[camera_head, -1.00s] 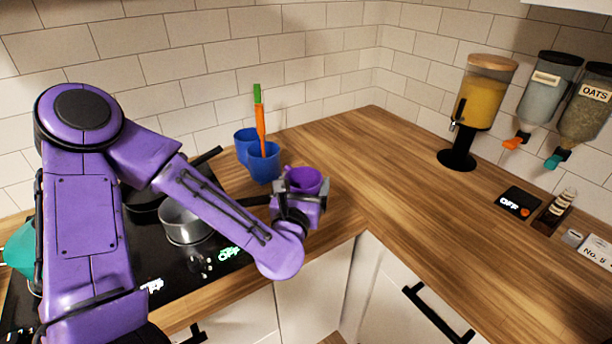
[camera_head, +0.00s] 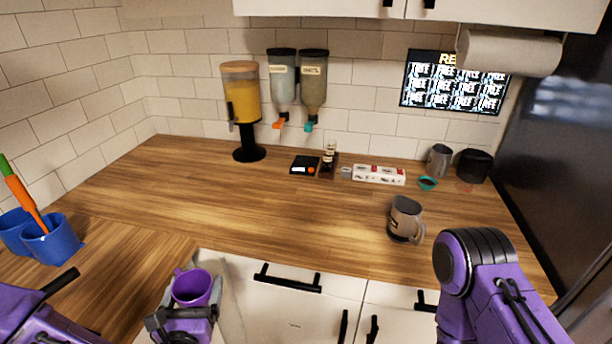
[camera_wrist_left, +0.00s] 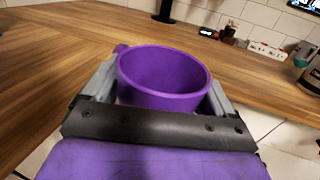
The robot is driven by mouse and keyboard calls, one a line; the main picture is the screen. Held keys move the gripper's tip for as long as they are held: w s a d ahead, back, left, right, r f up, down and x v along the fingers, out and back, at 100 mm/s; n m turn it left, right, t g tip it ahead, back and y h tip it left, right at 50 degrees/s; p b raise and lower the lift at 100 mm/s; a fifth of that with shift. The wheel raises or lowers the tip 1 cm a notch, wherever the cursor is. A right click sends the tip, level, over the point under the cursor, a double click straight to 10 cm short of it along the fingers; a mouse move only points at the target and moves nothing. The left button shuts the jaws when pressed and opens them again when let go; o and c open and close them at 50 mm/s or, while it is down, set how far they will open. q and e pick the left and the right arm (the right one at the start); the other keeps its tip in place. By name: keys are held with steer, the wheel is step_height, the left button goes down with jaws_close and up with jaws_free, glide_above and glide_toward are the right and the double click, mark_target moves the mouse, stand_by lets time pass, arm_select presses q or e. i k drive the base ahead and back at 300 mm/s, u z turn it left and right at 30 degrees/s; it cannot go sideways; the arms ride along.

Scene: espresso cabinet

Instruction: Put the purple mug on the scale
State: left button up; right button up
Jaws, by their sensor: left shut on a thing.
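The purple mug (camera_head: 192,288) is upright in my left gripper (camera_head: 188,308), low in the head view near the inner corner of the counter. In the left wrist view the mug (camera_wrist_left: 165,75) sits between the two grey fingers, and its open top looks empty. The scale (camera_head: 304,166) is a small black square with a display and an orange button, lying near the back wall. It is well apart from the mug, and nothing stands on it. My right arm shows at the right, but its gripper is out of view.
A juice dispenser (camera_head: 241,105) stands left of the scale and a small bottle (camera_head: 329,155) right beside it. A white-and-red box (camera_head: 379,175) lies further right. A grey mug (camera_head: 405,218) stands nearer the front. Blue cups (camera_head: 52,242) are at the left. The middle counter is clear.

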mark_target(305, 158)
steer(key=z, duration=0.45)
steer(key=k, duration=1.05)
steer(key=u, duration=0.2)
steer(key=i, duration=0.85)
steer(key=u, duration=0.55)
steer(key=i, duration=0.6)
steer(key=z, duration=0.65)
steer(key=i, duration=0.55)
steer(key=z, duration=0.9)
steer(key=i, duration=0.3)
steer(key=z, duration=0.25)
